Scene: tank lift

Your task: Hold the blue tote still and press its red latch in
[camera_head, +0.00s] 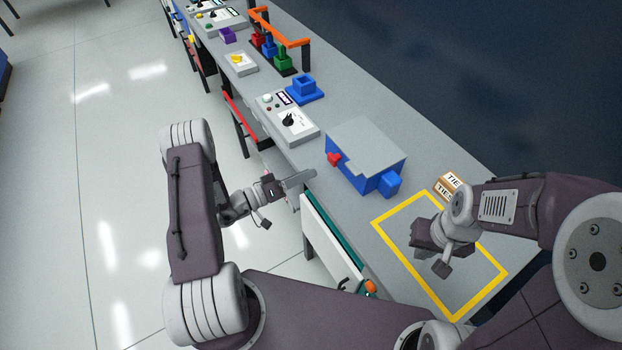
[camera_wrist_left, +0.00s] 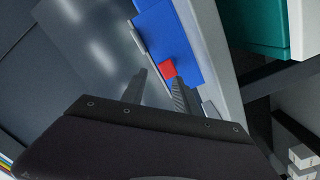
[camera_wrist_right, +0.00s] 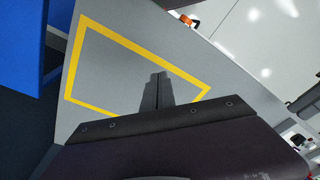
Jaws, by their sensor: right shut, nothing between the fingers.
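The blue tote (camera_head: 355,170) with a grey lid (camera_head: 365,145) stands on the grey bench. Its red latch (camera_head: 334,159) sticks out from the side facing left, and a blue block (camera_head: 390,184) juts from its near end. My left gripper (camera_head: 305,177) is empty, just off the tote's latch side. In the left wrist view its fingers (camera_wrist_left: 160,82) are apart, with the red latch (camera_wrist_left: 167,69) seen between and beyond their tips. My right gripper (camera_head: 424,236) is shut and empty above the yellow-outlined area, apart from the tote; its fingers (camera_wrist_right: 157,82) are together in the right wrist view.
A yellow outline (camera_head: 410,274) marks bare bench near the tote. A cardboard box labelled TIE (camera_head: 448,185) sits beside my right arm. A control box (camera_head: 287,118) and a blue holder (camera_head: 305,89) stand farther along. A teal-topped drawer (camera_head: 332,243) protrudes from the bench front.

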